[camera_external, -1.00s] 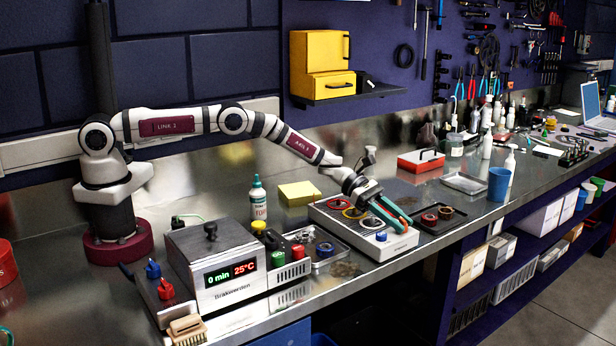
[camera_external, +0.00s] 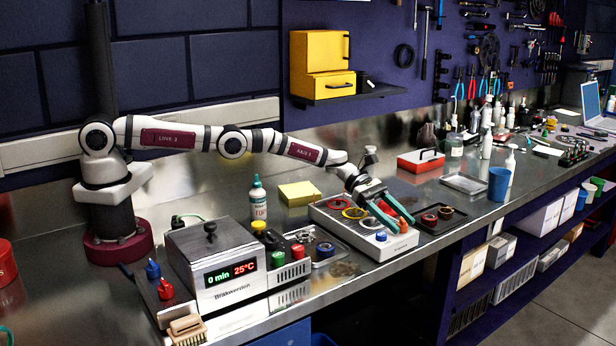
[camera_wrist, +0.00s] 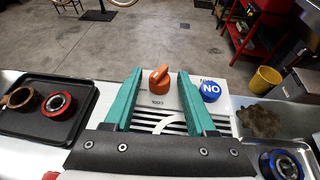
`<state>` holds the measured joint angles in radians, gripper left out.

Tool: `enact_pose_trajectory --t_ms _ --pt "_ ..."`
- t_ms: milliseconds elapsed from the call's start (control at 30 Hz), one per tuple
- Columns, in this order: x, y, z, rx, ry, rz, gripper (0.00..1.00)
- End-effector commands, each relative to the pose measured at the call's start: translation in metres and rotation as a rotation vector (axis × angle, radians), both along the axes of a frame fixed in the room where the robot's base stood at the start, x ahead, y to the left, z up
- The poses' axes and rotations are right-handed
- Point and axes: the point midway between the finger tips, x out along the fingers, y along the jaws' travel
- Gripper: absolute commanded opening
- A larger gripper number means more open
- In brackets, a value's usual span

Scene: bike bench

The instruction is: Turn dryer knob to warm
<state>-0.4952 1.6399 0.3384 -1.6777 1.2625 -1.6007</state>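The dryer (camera_external: 345,226) is a pale box with coloured rings on top, right of centre in the external view. Its front panel (camera_wrist: 172,108) shows in the wrist view. There an orange knob (camera_wrist: 160,80) stands on the panel, its ridge tilted slightly to the upper right. My gripper (camera_external: 398,222) is at the dryer's right end, with teal fingers open. In the wrist view, the fingers of my gripper (camera_wrist: 160,74) lie left and right of the knob, with visible gaps.
A blue "NO" button (camera_wrist: 210,89) sits right beside the right finger. A black tray (camera_external: 439,218) with rings lies to the dryer's right. A grey display box (camera_external: 215,262), a green-capped bottle (camera_external: 258,202) and a small parts tray (camera_external: 318,250) stand to its left.

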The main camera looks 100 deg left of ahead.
Motion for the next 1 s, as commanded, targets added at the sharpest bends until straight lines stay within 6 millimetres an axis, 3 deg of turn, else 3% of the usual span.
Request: enact_pose_trajectory --t_ms 367,567,1000 --pt "-0.001 0.001 0.002 -0.001 -0.001 0.000 0.63" --pt "-0.014 0.013 0.010 -0.003 0.001 0.002 0.63" --pt "-0.101 0.082 0.055 0.000 -0.003 0.002 0.63"
